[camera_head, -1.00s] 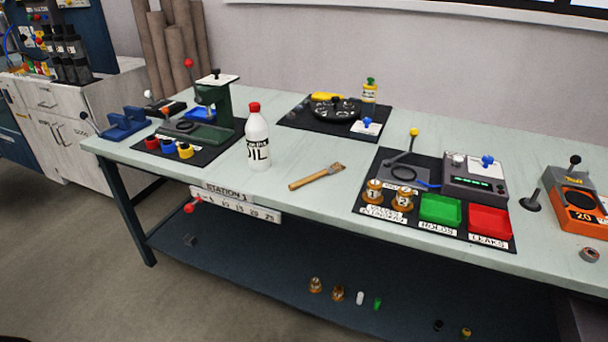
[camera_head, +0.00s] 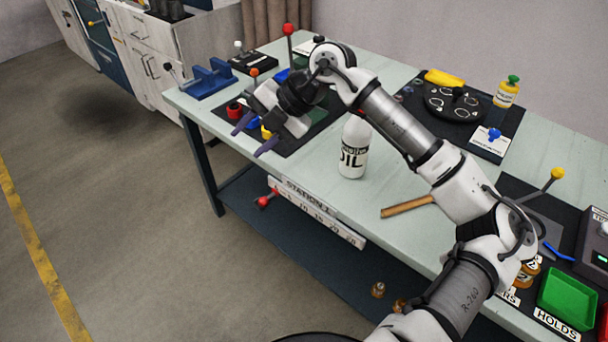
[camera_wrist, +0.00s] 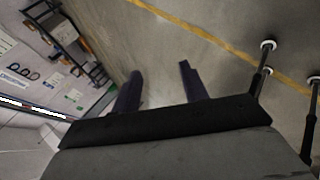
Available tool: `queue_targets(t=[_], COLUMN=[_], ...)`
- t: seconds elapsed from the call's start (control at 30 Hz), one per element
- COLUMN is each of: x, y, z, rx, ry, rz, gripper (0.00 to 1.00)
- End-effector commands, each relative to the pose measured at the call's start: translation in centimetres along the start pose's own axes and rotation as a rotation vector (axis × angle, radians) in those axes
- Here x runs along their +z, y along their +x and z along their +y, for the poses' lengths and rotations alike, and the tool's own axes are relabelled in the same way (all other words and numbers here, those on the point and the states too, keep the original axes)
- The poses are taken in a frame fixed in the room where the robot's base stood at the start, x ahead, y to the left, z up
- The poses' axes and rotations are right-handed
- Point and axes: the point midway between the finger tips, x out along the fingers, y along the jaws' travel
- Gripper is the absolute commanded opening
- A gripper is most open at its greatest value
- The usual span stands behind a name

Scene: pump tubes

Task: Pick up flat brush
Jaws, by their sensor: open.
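The flat brush (camera_head: 408,206) lies on the light green bench top, to the right of the oil bottle. In the head view only its wooden handle shows; my forearm hides its bristle end. My gripper (camera_head: 253,141) is open and empty, raised in front of the bench's left part, well to the left of the brush. In the wrist view my gripper's two dark fingers (camera_wrist: 158,84) stand apart with only floor beyond them, and the brush is not in that view.
The white oil bottle (camera_head: 353,150) stands just left of the brush. A black mat with colored cups lies behind my gripper. A green tray (camera_head: 567,298) is at the right. A round black fixture (camera_head: 455,103) sits at the back. A lower shelf (camera_head: 300,235) runs under the bench.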

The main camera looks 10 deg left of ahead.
Motion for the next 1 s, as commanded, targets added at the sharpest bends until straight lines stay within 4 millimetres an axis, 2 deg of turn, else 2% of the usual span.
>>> queue_targets(t=[0.03,0.1,0.2,0.3,0.4,0.47,0.57,0.8,1.0], x=[3.1,5.9,7.5,7.6,7.1,7.0,7.1,8.1,8.7], y=[-3.7,-8.0,-13.8,-18.2,-20.9,-21.5,-21.2,-17.8,-16.0], z=[-4.2,-10.2,-17.4,-22.4,-25.3,-26.3,-27.5,-30.5,-32.1], rx=[-0.106,-0.239,-0.384,-0.482,-0.538,-0.555,-0.565,-0.562,-0.561], ry=[0.141,0.332,0.567,0.739,0.845,0.878,0.898,0.895,0.892], rz=[-0.112,-0.24,-0.387,-0.488,-0.547,-0.564,-0.573,-0.569,-0.571], gripper=[0.44,0.44,0.44,0.44,0.44,0.44,0.44,0.44,0.44])
